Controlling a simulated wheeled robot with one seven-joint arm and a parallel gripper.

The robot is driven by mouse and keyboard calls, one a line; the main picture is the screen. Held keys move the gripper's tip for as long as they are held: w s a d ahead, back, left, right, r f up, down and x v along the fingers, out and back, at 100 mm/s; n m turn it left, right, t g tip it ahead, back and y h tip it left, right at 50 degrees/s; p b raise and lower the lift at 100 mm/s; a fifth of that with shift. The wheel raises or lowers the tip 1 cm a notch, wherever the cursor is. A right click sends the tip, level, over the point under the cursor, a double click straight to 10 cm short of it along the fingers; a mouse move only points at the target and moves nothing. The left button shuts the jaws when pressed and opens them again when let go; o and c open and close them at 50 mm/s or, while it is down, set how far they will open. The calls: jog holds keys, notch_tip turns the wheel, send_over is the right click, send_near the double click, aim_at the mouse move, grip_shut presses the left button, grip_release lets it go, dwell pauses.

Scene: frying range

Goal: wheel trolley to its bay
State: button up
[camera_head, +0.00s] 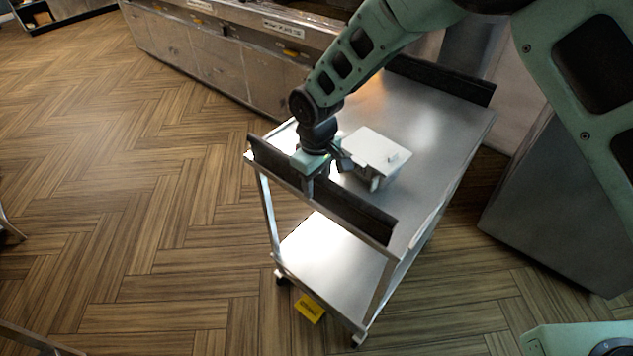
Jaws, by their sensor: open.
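The trolley (440,118) is a metal cart with a top shelf, a lower shelf (330,262) and dark raised boards at its near and far ends. My gripper (318,180) is at the near end board (350,208), with its fingers pointing down around the board's top edge. It is open; whether a finger touches the board I cannot tell. A white lidded container (375,152) stands on the top shelf just right of my gripper. No marked bay can be made out in view.
A long steel counter (215,62) with labelled fronts runs along the back left. A grey cabinet (565,205) stands close to the trolley's right side. A yellow tag (309,308) shows low by the near wheels. The wood floor (120,190) on the left is clear.

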jog(key=shift+f, duration=1.15)
jog(key=shift+w, duration=0.1)
grip_shut()
